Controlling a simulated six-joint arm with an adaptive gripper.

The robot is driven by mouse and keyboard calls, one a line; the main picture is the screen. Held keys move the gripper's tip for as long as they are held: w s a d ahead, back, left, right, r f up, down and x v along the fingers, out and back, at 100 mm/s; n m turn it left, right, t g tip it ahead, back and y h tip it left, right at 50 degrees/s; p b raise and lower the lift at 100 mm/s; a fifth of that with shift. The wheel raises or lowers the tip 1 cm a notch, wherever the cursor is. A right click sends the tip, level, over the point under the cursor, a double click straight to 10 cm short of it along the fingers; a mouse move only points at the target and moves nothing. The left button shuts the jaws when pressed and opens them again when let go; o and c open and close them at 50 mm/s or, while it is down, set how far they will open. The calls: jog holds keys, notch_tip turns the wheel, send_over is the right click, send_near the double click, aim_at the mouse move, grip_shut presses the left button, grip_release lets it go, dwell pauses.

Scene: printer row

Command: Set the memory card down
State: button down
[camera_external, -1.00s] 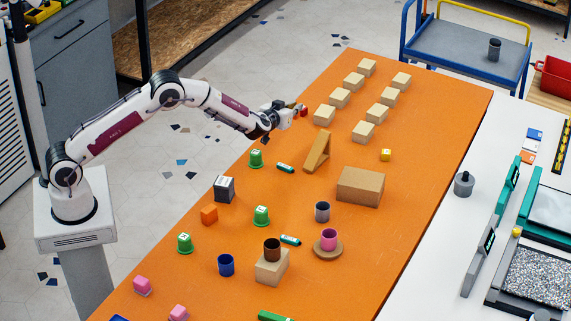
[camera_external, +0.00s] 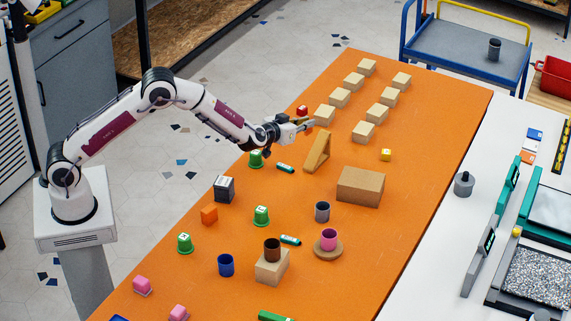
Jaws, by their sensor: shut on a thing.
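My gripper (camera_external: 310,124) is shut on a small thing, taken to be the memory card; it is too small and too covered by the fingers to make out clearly. The gripper points right, over the far left part of the orange table (camera_external: 420,150). It is just left of the nearest pale block in the back rows and above the wooden wedge. From this view I cannot tell how high the held thing is, or whether it touches anything.
Pale blocks (camera_external: 325,115) stand in two rows at the back. A cardboard-coloured box (camera_external: 360,187) stands farther right.

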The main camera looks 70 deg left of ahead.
jog(key=s+d+f+m+t+h, duration=0.1)
jog(key=s+d+f+m+h, duration=0.1)
jog(key=s+d, duration=0.3)
jog(key=d, duration=0.3)
jog(key=shift+s+d+h, duration=0.2)
jog(key=shift+d+h, duration=0.1)
jog(key=shift+d, duration=0.05)
jog(key=shift+f, duration=0.15)
jog(key=shift+f, duration=3.1)
jog(key=shift+f, duration=0.1)
jog(key=shift+f, duration=1.8)
jog(key=shift+f, duration=0.1)
